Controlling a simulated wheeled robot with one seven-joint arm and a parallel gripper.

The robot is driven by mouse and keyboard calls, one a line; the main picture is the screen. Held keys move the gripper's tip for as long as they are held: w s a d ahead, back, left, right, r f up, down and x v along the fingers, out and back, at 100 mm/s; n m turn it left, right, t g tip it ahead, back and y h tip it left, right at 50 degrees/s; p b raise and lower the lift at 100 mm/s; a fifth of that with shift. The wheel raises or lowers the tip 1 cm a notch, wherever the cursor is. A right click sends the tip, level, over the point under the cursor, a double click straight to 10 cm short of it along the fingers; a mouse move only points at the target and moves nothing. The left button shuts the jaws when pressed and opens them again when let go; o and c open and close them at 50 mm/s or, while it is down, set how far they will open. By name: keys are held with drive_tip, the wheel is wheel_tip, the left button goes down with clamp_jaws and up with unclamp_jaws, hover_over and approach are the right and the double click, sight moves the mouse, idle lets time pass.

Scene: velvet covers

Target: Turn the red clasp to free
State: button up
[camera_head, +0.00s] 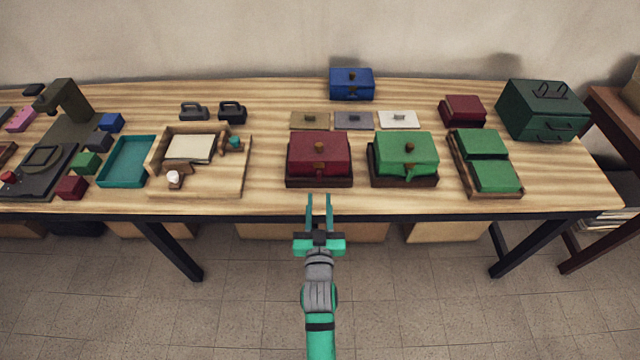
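A dark red box (300,152) sits on a dark brown base (298,183) near the front edge of the table. It has an orange-brown knob (319,147) on its lid and a small brownish clasp (319,170) in the middle of its front. The clasp's exact angle is too small to tell. My gripper (319,198) is in front of this box at the table's front edge, pointing at it and lined up with the clasp. Its two teal fingers are spread, with nothing between them. I cannot tell the exact gap to the clasp.
A green box (407,150) with a front clasp (409,174) stands close on the right. A tray of green blocks (487,170) is farther right. A wooden tray (233,182) lies to the left. Flat plates (354,121) and a blue box (351,86) are behind.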

sight(319, 178)
drive_tip(key=shift+w, duration=3.5)
drive_tip(key=shift+c, duration=0.6)
clamp_jaws()
